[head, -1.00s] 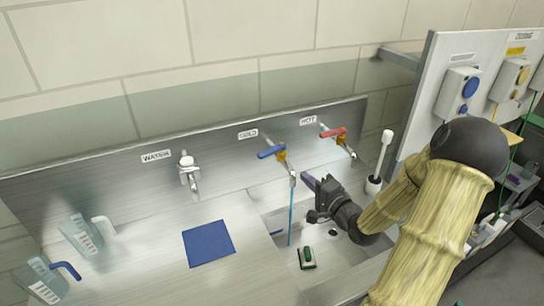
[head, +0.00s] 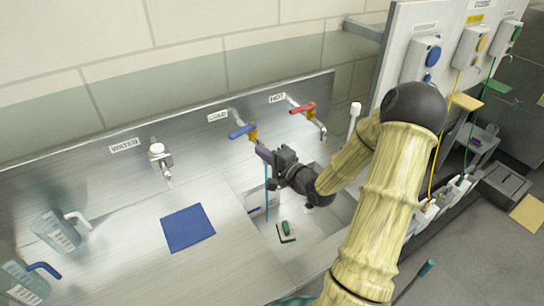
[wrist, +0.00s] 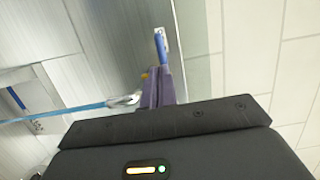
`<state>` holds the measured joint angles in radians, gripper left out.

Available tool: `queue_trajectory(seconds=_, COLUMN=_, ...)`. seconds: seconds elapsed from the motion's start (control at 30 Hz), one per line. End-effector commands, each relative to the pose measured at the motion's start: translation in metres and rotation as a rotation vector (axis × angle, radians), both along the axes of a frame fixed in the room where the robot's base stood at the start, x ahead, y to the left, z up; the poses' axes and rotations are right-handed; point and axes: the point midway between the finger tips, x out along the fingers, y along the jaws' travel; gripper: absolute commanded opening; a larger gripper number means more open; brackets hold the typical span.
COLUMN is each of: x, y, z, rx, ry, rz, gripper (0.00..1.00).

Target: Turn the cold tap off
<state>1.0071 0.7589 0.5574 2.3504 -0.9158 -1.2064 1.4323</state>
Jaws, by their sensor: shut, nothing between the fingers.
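The cold tap's blue lever (head: 243,131) sits on a brass body on the steel back panel, under the COLD label (head: 217,115). The lever points left along the panel. A blue stream of water (head: 266,190) runs down from its spout into the sink. In the wrist view, the blue lever (wrist: 160,47) is just beyond my fingertips, and the stream (wrist: 75,111) shows at left. My gripper (head: 262,153) is shut and empty, with purple fingers just below the cold tap. I cannot tell whether they touch it. The spout is partly hidden behind the gripper.
The red hot tap lever (head: 302,108) is close on the right. A white-handled brush (head: 354,118) stands behind my arm. A green scrubber (head: 286,231) lies in the sink. A blue cloth (head: 187,228) and the water tap (head: 160,158) are to the left.

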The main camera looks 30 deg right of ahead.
Motion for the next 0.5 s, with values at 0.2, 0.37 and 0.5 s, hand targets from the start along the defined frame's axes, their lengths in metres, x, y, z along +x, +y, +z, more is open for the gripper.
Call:
queue_trajectory(seconds=0.2, x=0.037, y=0.014, z=0.002, rx=0.001, ry=-0.001, rz=0.003, gripper=0.0)
queue_trajectory(seconds=0.37, x=0.061, y=0.022, z=0.002, rx=0.001, ry=0.0, rz=0.002, gripper=0.0)
queue_trajectory(seconds=0.5, x=0.073, y=0.026, z=0.001, rx=0.0, ry=0.0, rz=0.0, gripper=0.0)
